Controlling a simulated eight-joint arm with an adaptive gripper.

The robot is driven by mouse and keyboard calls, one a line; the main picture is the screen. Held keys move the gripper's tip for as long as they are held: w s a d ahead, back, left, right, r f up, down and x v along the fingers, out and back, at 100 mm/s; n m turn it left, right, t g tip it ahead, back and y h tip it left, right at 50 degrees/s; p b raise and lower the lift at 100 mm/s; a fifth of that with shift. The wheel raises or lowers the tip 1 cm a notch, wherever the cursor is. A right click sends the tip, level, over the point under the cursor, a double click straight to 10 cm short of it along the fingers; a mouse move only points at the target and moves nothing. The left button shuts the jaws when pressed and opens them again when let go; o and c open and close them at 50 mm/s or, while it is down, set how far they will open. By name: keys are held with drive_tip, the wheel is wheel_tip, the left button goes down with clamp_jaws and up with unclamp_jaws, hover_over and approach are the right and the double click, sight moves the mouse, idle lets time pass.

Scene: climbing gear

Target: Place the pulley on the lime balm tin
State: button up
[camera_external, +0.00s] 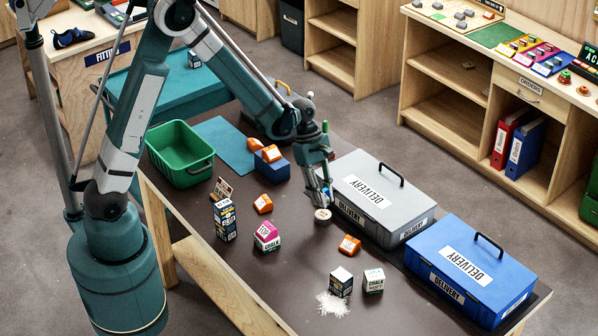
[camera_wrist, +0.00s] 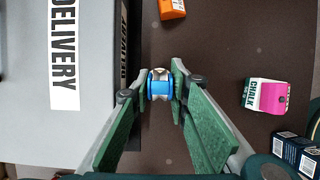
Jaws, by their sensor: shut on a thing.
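My gripper (camera_external: 323,201) points down over the dark table, beside the grey delivery box. In the wrist view its two green-padded fingers (camera_wrist: 161,83) are shut on the pulley (camera_wrist: 160,88), a small blue piece with a silvery middle. In the external view the fingers mostly hide the pulley. A small round pale-topped thing (camera_external: 322,214) shows right under the fingertips; I cannot tell whether it is a tin, or whether the pulley touches it. I cannot make out a lime-coloured tin in either view.
The grey delivery box (camera_external: 398,214) stands close right of my gripper, with a blue delivery box (camera_external: 450,262) beyond. A pink chalk box (camera_external: 267,236), a dark box (camera_external: 225,222), orange blocks (camera_external: 349,245) and a spilled white powder patch (camera_external: 331,305) lie around. A green bin (camera_external: 183,178) stands left.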

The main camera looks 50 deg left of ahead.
drive_tip(key=shift+f, duration=1.75)
drive_tip(key=shift+f+b, duration=0.2)
drive_tip(key=shift+b, duration=0.15)
drive_tip(key=o, duration=0.9)
drive_tip(key=shift+r, duration=0.2)
drive_tip(key=shift+p+v, duration=0.7)
drive_tip(key=shift+v, duration=5.3)
drive_tip(key=shift+r, duration=0.15)
